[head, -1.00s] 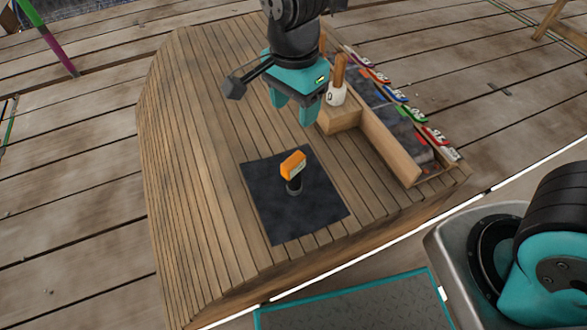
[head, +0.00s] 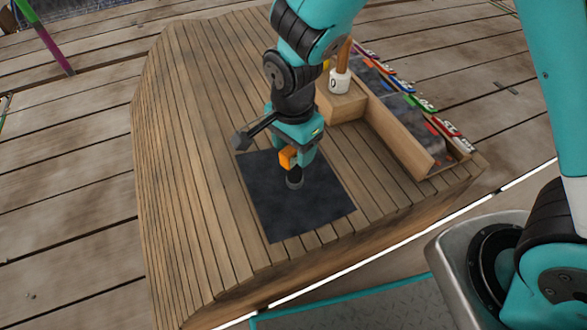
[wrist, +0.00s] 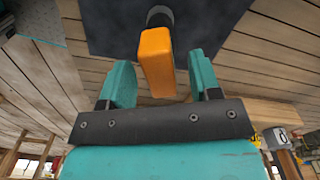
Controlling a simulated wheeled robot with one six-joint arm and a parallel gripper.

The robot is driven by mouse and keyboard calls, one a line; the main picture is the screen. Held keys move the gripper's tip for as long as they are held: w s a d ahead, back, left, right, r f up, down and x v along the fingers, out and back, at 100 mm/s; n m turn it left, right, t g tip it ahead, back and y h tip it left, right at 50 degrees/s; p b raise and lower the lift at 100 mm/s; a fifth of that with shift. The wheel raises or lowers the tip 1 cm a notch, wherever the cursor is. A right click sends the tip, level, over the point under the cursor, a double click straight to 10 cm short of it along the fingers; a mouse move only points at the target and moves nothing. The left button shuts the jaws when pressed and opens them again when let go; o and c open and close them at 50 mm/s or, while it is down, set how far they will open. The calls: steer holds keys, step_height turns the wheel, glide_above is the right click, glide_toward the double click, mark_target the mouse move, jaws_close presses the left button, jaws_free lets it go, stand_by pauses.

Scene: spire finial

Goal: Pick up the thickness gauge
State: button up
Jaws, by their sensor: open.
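The thickness gauge, taken to be the orange-headed tool (head: 287,158) with a black lower part, stands upright on a dark mat (head: 300,215). In the wrist view its orange body (wrist: 156,62) shows between the two teal fingers, with the black part beyond it. My gripper (head: 296,158) is at the orange head, with its fingers apart on either side. In the wrist view there is a clear gap to the right finger and a gap to the left one. One finger is partly hidden behind the orange head in the head view.
A wooden block (head: 342,104) with a white cup-like holder (head: 340,82) stands behind and right of my gripper. A wooden-walled tray (head: 400,135) with several coloured, numbered tags lies at the right. The planked surface left of the mat is clear.

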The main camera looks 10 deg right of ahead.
steer(key=shift+f, duration=0.8)
steer(key=shift+r, duration=0.1)
steer(key=shift+c, duration=0.4)
jaws_close()
